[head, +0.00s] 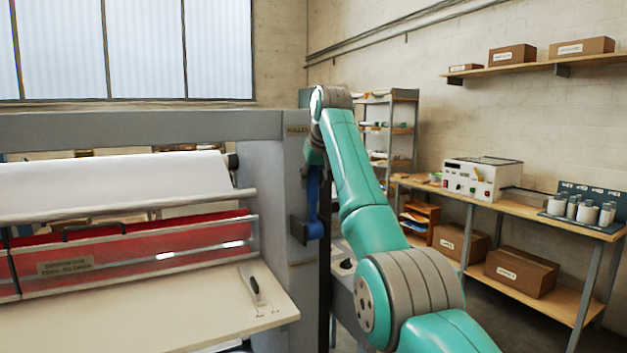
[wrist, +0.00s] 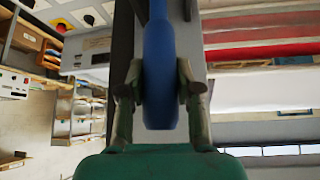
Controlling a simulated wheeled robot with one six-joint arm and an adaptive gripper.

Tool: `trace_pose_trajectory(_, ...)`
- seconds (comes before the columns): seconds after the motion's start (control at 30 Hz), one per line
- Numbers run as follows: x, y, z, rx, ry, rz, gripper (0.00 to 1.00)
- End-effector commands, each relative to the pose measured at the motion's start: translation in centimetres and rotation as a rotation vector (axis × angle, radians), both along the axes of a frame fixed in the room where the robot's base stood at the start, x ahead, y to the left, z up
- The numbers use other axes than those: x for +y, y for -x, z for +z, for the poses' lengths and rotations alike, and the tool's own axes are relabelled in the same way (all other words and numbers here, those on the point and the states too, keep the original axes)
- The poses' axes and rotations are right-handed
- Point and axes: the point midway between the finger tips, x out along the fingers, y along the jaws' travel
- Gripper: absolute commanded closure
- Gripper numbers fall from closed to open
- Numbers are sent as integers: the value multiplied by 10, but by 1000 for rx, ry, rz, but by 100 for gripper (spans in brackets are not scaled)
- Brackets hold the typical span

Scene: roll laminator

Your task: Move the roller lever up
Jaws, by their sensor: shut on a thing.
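In the wrist view the blue lever (wrist: 159,70) runs between the two fingers of my gripper (wrist: 160,88). The fingers are shut on it, one on each side. In the head view my teal arm reaches to the post, and the fingers are hidden behind the arm's end.
The laminator's white roll (head: 110,185), red panel (head: 140,245) and pale feed table (head: 170,300) lie left of the lever. A workbench (head: 500,205) with a white control box (head: 482,178) and cans stands at the right. Shelving (head: 390,130) stands behind my arm.

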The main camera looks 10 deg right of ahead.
Motion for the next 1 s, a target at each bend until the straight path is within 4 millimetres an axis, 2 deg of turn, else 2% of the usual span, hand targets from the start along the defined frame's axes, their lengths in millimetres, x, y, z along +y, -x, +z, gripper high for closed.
trace_pose_trajectory(0.27,1,-1,0,-5,0,1,100)
trace_pose_trajectory(0.3,1,-1,0,-5,0,1,62)
trace_pose_trajectory(0.4,1,-1,0,-5,-1,0,41)
trace_pose_trajectory(0.77,0,1,3,-4,0,0,41)
trace_pose_trajectory(1.0,-2,21,31,-7,-1,0,41)
